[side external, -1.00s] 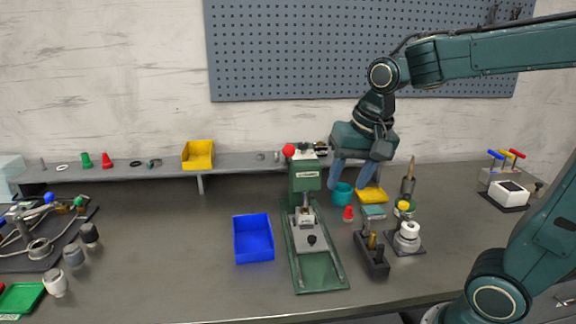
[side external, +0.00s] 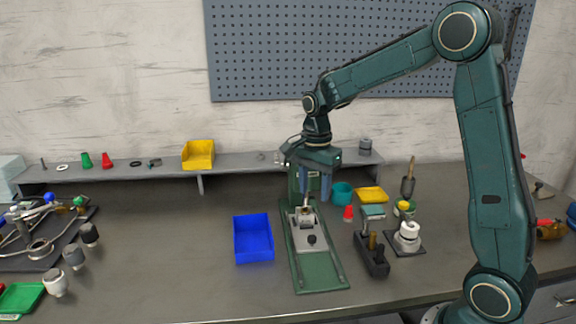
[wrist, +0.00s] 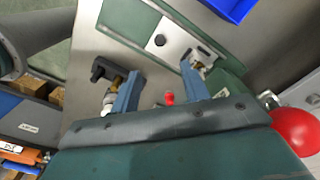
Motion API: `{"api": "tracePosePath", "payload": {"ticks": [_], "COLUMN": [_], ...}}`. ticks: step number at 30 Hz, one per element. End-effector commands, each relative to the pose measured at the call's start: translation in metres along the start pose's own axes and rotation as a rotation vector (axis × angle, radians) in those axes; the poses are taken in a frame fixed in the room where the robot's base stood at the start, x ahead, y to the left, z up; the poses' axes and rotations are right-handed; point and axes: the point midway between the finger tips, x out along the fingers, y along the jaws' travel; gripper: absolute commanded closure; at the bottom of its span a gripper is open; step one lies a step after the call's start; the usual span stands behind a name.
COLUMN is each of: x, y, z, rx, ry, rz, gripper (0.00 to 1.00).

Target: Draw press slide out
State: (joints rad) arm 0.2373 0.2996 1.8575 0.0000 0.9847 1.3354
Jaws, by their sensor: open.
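The green press stands mid-bench, its column (side external: 294,185) partly hidden behind my gripper. Its long green base (side external: 320,272) runs toward the bench's front. The grey slide (side external: 301,243) lies on that base with a black knob (side external: 311,239) on top; slide (wrist: 176,32) and knob (wrist: 160,40) also show in the wrist view. My gripper (side external: 314,200) is open and empty, its blue fingers pointing down in front of the column, behind the knob. In the wrist view my gripper (wrist: 160,71) has its fingers apart, with the knob beyond them. The press's red ball (wrist: 297,130) is at the right there.
A blue bin (side external: 254,239) stands left of the press. A black holder (side external: 372,256), a white part on a dark plate (side external: 408,233), a red cone (side external: 348,213) and a teal cup (side external: 342,193) stand to the right.

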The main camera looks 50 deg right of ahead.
Motion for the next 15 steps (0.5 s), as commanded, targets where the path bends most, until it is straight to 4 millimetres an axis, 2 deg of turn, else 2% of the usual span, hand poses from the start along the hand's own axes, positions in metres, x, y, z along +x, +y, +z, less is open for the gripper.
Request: {"api": "tracePosePath", "payload": {"ticks": [8, 15], "x": [0.004, 0.024], "y": [0.000, 0.001], "z": [0.000, 0.000], "rx": [0.000, -0.001], "ry": [0.000, -0.001], "rz": [0.001, 0.003], "gripper": [0.55, 0.55]}}
